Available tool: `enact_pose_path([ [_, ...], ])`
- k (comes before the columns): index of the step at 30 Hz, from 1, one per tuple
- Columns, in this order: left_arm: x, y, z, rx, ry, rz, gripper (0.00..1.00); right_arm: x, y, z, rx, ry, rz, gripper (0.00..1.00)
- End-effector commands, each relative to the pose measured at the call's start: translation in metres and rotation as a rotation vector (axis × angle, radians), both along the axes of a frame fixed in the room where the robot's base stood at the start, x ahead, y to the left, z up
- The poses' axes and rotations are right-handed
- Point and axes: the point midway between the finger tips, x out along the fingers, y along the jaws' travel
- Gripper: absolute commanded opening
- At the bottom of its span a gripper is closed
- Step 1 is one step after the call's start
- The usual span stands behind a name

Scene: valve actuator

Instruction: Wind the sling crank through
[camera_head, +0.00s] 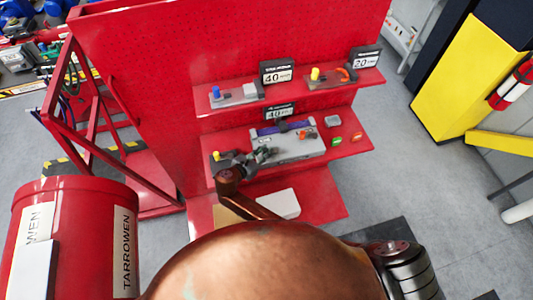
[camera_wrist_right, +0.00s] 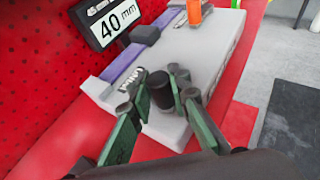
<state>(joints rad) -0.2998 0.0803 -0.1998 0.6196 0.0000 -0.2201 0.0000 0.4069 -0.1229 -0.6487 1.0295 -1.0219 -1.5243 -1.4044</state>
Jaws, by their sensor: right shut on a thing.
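The sling crank device is a pale grey block (camera_head: 300,147) with a purple strip on the middle shelf of a red stand. Its grey body also shows in the right wrist view (camera_wrist_right: 205,55). A black cylindrical knob (camera_wrist_right: 160,92), seemingly the crank's handle, stands at the block's near end. My right gripper (camera_head: 262,157) reaches the block's left end. In the wrist view its green-backed fingers (camera_wrist_right: 158,95) are on either side of the black knob and shut on it. The crank arm below is mostly hidden. My left gripper is not in view.
A "40 mm" sign (camera_wrist_right: 110,18) stands behind the block. Small green (camera_head: 337,142) and red (camera_head: 357,136) pieces lie to its right. The upper shelf holds two smaller fixtures (camera_head: 238,94). A red drum (camera_head: 75,215) stands at left. Open floor lies to the right.

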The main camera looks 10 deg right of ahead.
Motion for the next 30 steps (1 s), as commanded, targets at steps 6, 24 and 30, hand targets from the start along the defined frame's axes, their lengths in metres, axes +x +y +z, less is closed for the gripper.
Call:
enact_pose_path([
  [6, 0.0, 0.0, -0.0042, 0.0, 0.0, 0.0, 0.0, 0.0039, 0.0011, 0.0011, -0.001, -0.003, -0.048, 0.0],
  [24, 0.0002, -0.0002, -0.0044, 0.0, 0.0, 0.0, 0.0, 0.0041, 0.0007, 0.0014, 0.0, -0.003, -0.058, 0.27],
  [30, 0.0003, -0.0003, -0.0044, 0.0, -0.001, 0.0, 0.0, 0.0036, 0.0009, 0.0007, 0.0, -0.001, -0.059, 0.36],
])
